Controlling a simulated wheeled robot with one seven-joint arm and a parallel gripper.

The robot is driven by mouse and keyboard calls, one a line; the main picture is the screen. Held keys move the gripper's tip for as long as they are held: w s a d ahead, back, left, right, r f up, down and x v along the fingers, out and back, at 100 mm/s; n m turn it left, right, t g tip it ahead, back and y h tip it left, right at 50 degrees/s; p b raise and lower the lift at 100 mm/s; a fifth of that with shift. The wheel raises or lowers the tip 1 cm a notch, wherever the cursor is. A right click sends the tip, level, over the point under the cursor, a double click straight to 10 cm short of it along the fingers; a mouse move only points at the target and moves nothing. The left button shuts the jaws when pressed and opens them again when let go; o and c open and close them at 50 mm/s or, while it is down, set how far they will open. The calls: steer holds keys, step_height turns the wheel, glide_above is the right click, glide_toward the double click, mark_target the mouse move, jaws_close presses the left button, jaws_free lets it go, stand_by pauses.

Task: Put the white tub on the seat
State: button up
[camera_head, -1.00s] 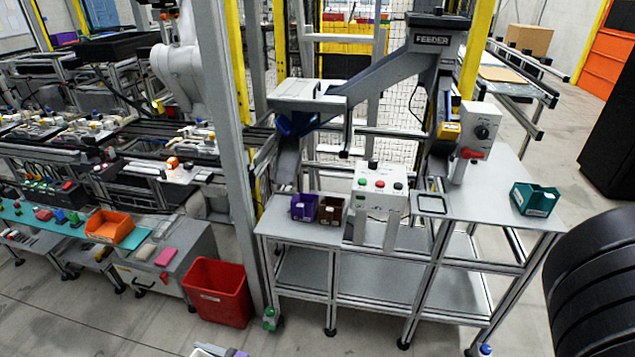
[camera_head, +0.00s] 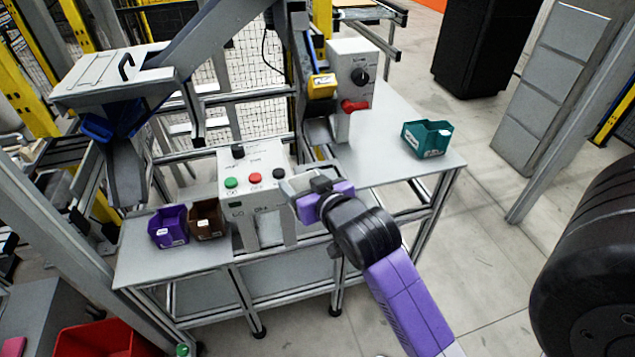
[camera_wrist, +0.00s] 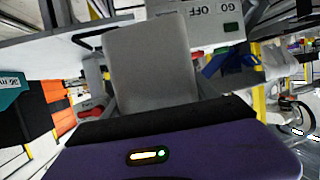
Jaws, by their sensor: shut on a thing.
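My gripper (camera_head: 305,188) is in front of the table, beside the button box. The seat is not clearly visible. A dark rim (camera_wrist: 88,38) behind the tub in the wrist view may be its edge. I cannot tell whether the tub touches the table.
The button box (camera_head: 256,190) stands close left of my gripper. Purple (camera_head: 168,226) and brown (camera_head: 207,219) bins sit farther left. A switch post (camera_head: 350,85) rises behind. A teal bin (camera_head: 427,138) stands right, with bare tabletop (camera_head: 385,150) before it.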

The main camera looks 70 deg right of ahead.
steer(key=s+d+r+m+g+h, duration=0.2)
steer(key=s+d+r, duration=0.1)
steer(key=s+d, duration=0.3)
steer(key=x, duration=0.5)
steer(key=f+b+x, duration=0.1)
steer(key=x, duration=0.3)
steer(key=shift+w+f+b, duration=0.1)
steer(key=shift+f+b, duration=0.2)
steer(key=shift+f, duration=0.05)
steer(key=shift+w+d+f, duration=1.3)
steer(key=shift+d+f, duration=0.1)
steer(key=shift+d, duration=0.1)
steer(key=o, duration=1.5)
steer(key=shift+o, duration=0.2)
